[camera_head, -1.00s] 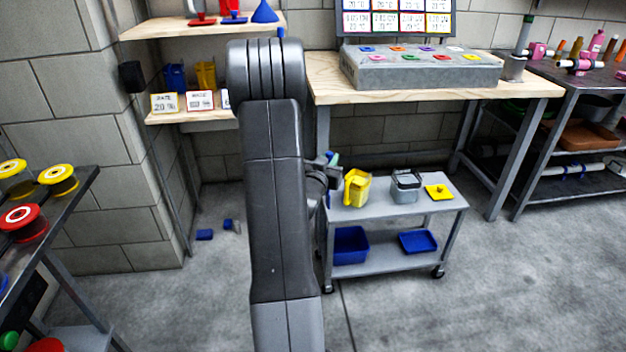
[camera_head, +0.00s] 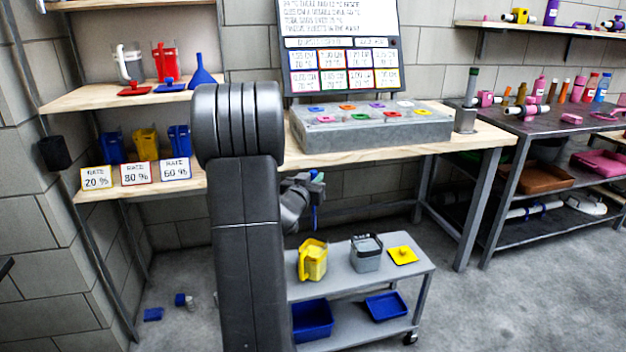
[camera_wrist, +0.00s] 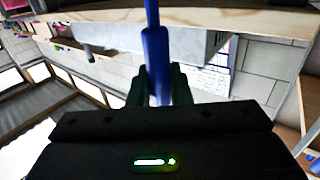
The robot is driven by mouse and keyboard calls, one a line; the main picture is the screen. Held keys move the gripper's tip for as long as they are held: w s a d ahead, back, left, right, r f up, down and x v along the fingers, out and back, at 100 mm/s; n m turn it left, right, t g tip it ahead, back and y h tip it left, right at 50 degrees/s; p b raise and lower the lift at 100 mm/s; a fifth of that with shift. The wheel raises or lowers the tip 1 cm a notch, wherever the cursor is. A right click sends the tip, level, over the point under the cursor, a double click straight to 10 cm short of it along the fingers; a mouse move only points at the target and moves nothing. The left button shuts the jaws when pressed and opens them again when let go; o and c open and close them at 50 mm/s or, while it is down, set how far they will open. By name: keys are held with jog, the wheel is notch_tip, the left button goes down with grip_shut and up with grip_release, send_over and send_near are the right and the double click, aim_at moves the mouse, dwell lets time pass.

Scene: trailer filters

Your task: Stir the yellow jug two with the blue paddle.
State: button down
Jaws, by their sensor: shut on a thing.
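My gripper (camera_head: 317,179) is shut on the blue paddle (camera_head: 315,215), whose lower part hangs down in the head view above the left end of the grey cart. In the wrist view the blue paddle (camera_wrist: 157,55) runs between the two fingers. The yellow jug (camera_head: 312,260) stands upright on the cart's top, below the paddle and apart from it. Another yellow jug (camera_head: 146,141) stands on the lower wall shelf at the left. I cannot read which jug is number two. My arm hides part of the shelf and the cart's left side.
The grey cart (camera_head: 405,285) also holds a grey jug (camera_head: 366,253) and a yellow lid (camera_head: 403,255), with blue trays (camera_head: 312,319) below. The wooden bench (camera_head: 470,140) behind carries a grey block (camera_head: 375,130). Small blue pieces (camera_head: 153,314) lie on the floor at left.

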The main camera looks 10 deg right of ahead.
aim_at(312, 223)
jog(key=shift+f+b, duration=5.9)
jog(key=shift+f, duration=1.65)
jog(key=shift+w, duration=0.15)
